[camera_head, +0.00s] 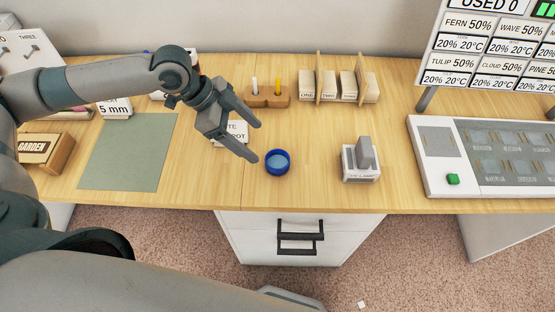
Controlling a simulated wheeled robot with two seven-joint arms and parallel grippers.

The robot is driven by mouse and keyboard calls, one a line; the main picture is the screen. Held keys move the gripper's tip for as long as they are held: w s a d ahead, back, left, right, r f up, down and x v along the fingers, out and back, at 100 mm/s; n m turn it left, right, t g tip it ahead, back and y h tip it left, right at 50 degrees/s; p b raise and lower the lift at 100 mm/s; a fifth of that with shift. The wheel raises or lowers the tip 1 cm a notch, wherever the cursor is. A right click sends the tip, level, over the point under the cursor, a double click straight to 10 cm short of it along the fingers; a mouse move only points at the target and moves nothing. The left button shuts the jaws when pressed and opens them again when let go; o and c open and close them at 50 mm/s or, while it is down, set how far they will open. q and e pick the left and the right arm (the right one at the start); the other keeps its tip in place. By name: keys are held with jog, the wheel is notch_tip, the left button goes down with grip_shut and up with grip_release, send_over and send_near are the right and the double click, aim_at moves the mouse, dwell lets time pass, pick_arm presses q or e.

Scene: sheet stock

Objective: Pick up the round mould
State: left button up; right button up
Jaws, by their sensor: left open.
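The round mould is most likely the small round blue dish (278,162) with a lighter blue inside. It sits on the wooden desk near the front edge, above the drawers. My left gripper (258,142) comes in from the left and is open and empty. Its fingers point down and to the right, just to the upper left of the blue dish. Whether a fingertip touches the dish is hard to tell. My right gripper is not in view.
A white label sign (236,131) stands behind the gripper. A green mat (128,150) lies at left, beside a GARDEN box (45,150). A wooden holder (268,97) and a divided rack (339,86) stand behind. A UV lamp (360,162) and a panel (440,160) are at right.

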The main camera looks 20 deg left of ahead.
aim_at(277, 159)
pick_arm(q)
jog(key=p+x, duration=0.1)
jog(key=x, duration=0.4)
jog(key=shift+w+d+f, duration=0.1)
jog(key=shift+d+f, duration=0.15)
jog(key=shift+f, duration=0.05)
jog(key=shift+w+d+f, duration=0.1)
jog(key=shift+d+f, duration=0.05)
jog(key=shift+f, duration=0.15)
jog(key=shift+d+f, duration=0.1)
jog(key=shift+f, duration=0.15)
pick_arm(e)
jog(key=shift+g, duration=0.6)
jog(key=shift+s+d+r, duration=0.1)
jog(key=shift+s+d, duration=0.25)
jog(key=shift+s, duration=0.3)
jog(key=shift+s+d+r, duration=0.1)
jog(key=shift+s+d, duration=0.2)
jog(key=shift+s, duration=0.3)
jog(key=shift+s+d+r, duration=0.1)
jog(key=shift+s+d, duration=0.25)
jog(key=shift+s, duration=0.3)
pick_arm(q)
jog(key=shift+d, duration=0.1)
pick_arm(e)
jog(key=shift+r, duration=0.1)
